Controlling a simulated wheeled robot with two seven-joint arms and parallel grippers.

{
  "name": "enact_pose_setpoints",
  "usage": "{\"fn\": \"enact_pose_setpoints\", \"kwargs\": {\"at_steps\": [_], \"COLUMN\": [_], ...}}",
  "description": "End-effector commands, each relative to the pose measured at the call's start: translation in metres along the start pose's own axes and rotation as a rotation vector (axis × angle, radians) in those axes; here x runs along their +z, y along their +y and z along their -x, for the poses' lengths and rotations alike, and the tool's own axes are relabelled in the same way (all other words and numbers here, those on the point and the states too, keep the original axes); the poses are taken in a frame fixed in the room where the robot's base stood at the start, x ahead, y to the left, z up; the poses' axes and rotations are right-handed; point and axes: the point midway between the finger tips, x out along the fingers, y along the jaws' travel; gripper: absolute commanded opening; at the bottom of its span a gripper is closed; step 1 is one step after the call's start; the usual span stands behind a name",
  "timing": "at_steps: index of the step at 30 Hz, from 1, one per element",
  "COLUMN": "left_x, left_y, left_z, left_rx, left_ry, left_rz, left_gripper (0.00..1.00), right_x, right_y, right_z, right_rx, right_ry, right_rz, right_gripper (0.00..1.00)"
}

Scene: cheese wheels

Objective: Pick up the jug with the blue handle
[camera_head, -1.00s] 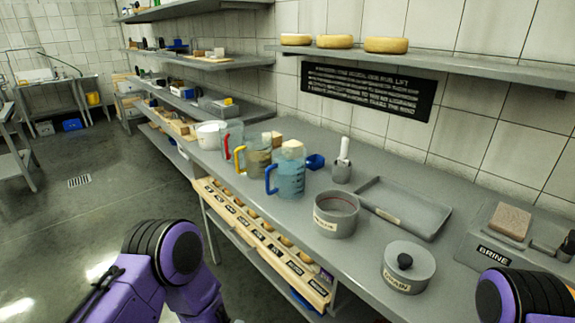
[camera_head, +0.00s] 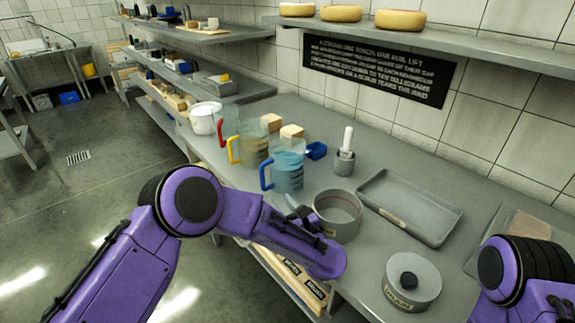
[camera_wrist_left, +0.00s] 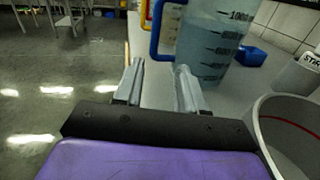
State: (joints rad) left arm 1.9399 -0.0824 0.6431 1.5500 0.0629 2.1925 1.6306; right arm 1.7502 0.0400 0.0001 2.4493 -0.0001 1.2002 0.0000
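The jug with the blue handle (camera_head: 287,174) stands upright on the counter, clear with bluish contents and its handle on the left. In the left wrist view the jug (camera_wrist_left: 212,45) is just beyond my fingers, its blue handle (camera_wrist_left: 155,35) ahead of the gap between them. My left gripper (camera_wrist_left: 160,72) is open and empty, apart from the jug. In the head view it is small and partly hidden by my forearm, near the jug's base. My right arm shows at the lower right; its gripper is out of frame.
Jugs with a yellow handle (camera_head: 247,148) and a red handle (camera_head: 226,126) stand behind the blue one. A round grey mould (camera_head: 338,222) sits close right of my left gripper.

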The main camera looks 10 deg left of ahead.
Motion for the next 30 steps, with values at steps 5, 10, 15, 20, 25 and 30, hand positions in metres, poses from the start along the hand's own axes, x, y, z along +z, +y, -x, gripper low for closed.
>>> {"fn": "enact_pose_setpoints", "kwargs": {"at_steps": [5,10,15,20,25,30], "left_x": [0.004,0.003,0.005,0.001,0.002,0.002], "left_y": [0.001,0.001,0.006,0.009,0.008,0.008], "left_z": [-0.019,-0.048,-0.070,-0.098,-0.106,-0.105], "left_rx": [0.017,0.014,0.014,0.013,0.009,0.009], "left_ry": [-0.001,0.000,-0.001,-0.002,-0.001,-0.001], "left_rz": [0.039,0.037,0.035,0.035,0.034,0.033], "left_gripper": [0.40,0.40,0.40,0.40,0.40,0.27], "right_x": [0.001,0.001,-0.001,-0.001,0.000,-0.001], "right_y": [0.000,0.000,0.001,0.000,0.000,0.000], "right_z": [0.000,-0.002,0.004,0.002,0.002,0.002], "right_rx": [0.001,0.001,0.001,0.000,0.000,0.001], "right_ry": [-0.001,-0.001,-0.001,-0.001,-0.001,-0.001], "right_rz": [0.000,0.000,0.000,0.000,0.000,0.000], "right_gripper": [0.00,0.00,0.00,0.00,0.00,0.00]}}
